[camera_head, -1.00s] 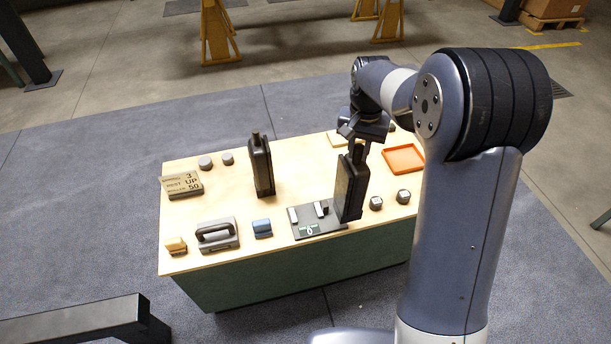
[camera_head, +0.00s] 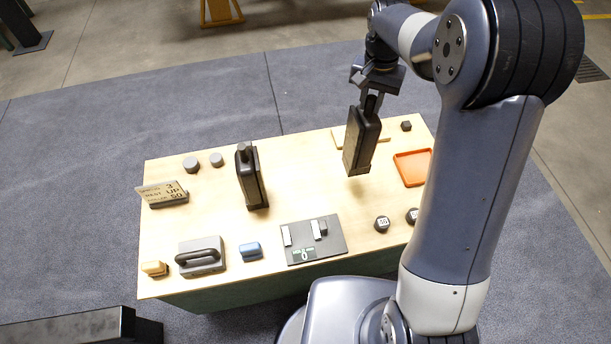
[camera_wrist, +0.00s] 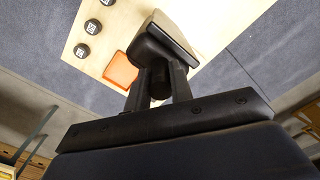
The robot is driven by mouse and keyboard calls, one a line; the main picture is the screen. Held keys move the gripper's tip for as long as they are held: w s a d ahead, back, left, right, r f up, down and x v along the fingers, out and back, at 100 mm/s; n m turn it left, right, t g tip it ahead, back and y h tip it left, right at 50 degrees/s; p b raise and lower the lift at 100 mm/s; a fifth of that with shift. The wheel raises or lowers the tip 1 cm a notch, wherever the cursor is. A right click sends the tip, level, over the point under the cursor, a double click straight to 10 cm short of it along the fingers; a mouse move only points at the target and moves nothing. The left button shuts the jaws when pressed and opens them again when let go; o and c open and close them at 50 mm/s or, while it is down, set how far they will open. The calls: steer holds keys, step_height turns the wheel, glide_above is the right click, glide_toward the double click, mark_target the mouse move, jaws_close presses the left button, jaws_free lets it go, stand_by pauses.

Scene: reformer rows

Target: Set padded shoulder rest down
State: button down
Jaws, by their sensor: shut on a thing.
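A black padded shoulder rest (camera_head: 361,142) hangs upright from my gripper (camera_head: 371,98) in the head view. My gripper is shut on its upper end, and its lower end looks a little above the table top. In the wrist view the held rest (camera_wrist: 165,42) shows beyond the fingers (camera_wrist: 158,88). A second black shoulder rest (camera_head: 251,178) stands upright on the table (camera_head: 300,195), left of the held one. A dark grey plate (camera_head: 328,243) with two light blocks and a small green label lies at the table's front.
An orange tray (camera_head: 413,167) lies at the right, with dark weights (camera_head: 381,224) in front of it. A grey handled block (camera_head: 200,257), a blue block (camera_head: 250,251) and a tan block (camera_head: 154,268) line the front left. A sign (camera_head: 163,193) stands at left. The table middle is bare.

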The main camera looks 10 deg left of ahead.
steer(key=shift+w+f, duration=0.1)
steer(key=shift+w, duration=0.2)
step_height(320, 180, down, 10)
steer(key=shift+r+p, duration=0.15)
steer(key=shift+p, duration=0.55)
steer(key=c, duration=1.3)
jaws_free()
steer(key=shift+o, duration=0.2)
step_height(320, 180, up, 12)
steer(key=shift+r+b, duration=0.1)
steer(key=shift+b, duration=0.5)
